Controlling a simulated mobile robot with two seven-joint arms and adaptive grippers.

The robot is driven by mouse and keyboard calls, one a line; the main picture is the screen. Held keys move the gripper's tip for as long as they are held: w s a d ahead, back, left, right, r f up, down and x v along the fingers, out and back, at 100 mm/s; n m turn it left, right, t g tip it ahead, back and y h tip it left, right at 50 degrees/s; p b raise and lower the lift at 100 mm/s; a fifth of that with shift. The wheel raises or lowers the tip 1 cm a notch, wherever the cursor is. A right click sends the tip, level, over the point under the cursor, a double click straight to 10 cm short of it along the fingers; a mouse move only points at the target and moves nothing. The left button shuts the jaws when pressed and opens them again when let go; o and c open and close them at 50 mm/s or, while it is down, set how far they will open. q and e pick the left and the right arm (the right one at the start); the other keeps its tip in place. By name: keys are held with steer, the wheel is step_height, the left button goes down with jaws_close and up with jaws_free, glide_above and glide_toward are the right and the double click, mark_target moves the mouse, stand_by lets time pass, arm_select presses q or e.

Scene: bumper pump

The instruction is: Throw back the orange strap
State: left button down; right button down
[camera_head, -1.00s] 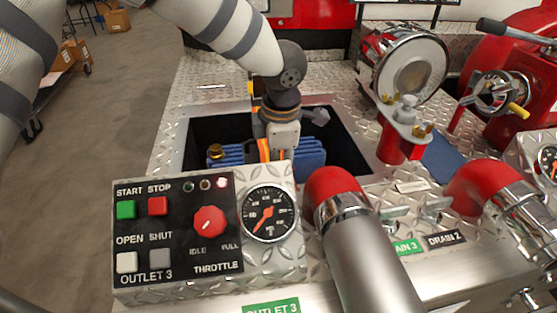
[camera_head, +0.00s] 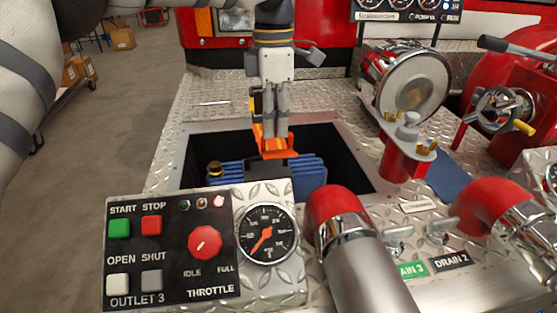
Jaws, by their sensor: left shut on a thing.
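The orange strap (camera_head: 262,144) shows at the fingertips of my left gripper (camera_head: 275,138), above the dark recess in the diamond-plate deck. My left gripper points down and is shut on the strap. Below it, a blue hose or ribbed blue item (camera_head: 306,172) lies in the recess, with a dark block under the strap. The lower part of the strap is partly hidden by the fingers and the control panel. My right gripper is not in view.
The outlet 3 control panel (camera_head: 170,250) and a round gauge (camera_head: 266,235) stand in front of the recess. A red-and-chrome pipe (camera_head: 338,215) is at its front right. A capped chrome outlet (camera_head: 405,85) and red valve parts stand to the right. The deck behind the recess is clear.

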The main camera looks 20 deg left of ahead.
arm_select(q)
steer(key=r, duration=0.1)
steer(key=w+a+r, duration=0.1)
steer(key=w+r, duration=0.1)
steer(key=r, duration=0.1)
steer(key=shift+w+a+r+b, duration=0.1)
steer(key=shift+w+a+b, duration=0.15)
steer(key=shift+a+b, duration=0.15)
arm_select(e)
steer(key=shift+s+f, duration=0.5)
arm_select(q)
steer(key=c, duration=1.7)
jaws_free()
steer(key=shift+w+a, duration=0.1)
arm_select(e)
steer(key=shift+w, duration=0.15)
